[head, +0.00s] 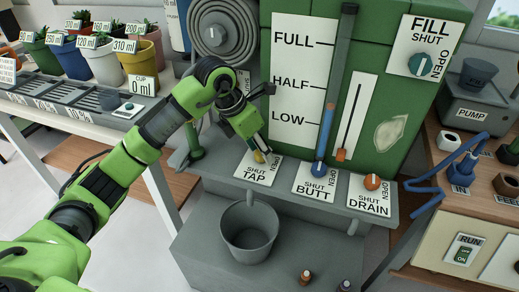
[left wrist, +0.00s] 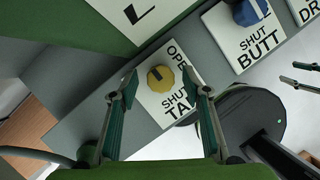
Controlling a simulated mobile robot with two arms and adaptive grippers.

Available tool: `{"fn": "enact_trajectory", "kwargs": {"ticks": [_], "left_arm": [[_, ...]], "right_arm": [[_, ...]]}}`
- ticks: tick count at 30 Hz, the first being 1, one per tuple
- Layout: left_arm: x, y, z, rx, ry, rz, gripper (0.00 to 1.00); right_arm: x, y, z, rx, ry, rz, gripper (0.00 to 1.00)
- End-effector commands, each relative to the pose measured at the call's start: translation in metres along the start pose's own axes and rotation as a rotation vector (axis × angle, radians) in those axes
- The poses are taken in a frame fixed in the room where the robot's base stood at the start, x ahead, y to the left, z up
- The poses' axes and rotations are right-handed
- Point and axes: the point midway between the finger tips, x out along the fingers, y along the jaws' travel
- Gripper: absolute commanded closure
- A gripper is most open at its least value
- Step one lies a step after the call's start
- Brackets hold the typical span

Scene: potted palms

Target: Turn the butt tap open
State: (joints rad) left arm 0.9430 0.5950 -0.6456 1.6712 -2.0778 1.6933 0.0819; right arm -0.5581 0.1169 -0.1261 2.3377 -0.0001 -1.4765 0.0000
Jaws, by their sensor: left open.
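The green water butt (head: 375,95) has a front ledge with labelled knobs. The yellow TAP knob (head: 259,157) is partly hidden by my left gripper (head: 264,152) in the head view. In the left wrist view the yellow knob (left wrist: 160,78) sits between the two fingers of my left gripper (left wrist: 163,90), which are apart with gaps on both sides. Its card reads SHUT and OPEN; I cannot tell exactly where its dark mark points. The blue BUTT knob (head: 319,168) and orange DRAIN knob (head: 373,182) are to the right.
A grey bucket (head: 249,232) stands below the ledge. Two small bottles, one (head: 305,278) nearer it, are in front. A hose reel (head: 222,30) is behind my arm. Dark finger-like pieces (left wrist: 302,84) show at the left wrist view's right edge, possibly my right gripper.

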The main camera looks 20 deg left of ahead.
Motion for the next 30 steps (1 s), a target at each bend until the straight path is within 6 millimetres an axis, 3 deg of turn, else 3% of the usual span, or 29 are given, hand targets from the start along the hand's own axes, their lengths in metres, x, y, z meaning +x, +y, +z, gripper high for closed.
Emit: {"fn": "enact_trajectory", "kwargs": {"ticks": [5, 10, 22, 30], "left_arm": [[0.0, 0.0, 0.0, 0.0, 0.0, 0.0, 0.56], [0.0, 0.0, 0.0, 0.0, 0.0, 0.0, 0.95], [-0.001, 0.001, 0.0, 0.04, 0.002, -0.017, 0.95], [-0.002, 0.003, 0.001, 0.196, 0.011, -0.081, 0.95]], "right_arm": [[0.0, 0.0, 0.0, 0.0, 0.0, 0.0, 0.6], [0.0, 0.0, 0.0, 0.0, 0.0, 0.001, 0.6], [0.001, 0.0, -0.001, 0.0, 0.003, 0.0, 0.6], [0.01, 0.0, 0.003, 0.0, -0.009, 0.0, 0.6]]}}
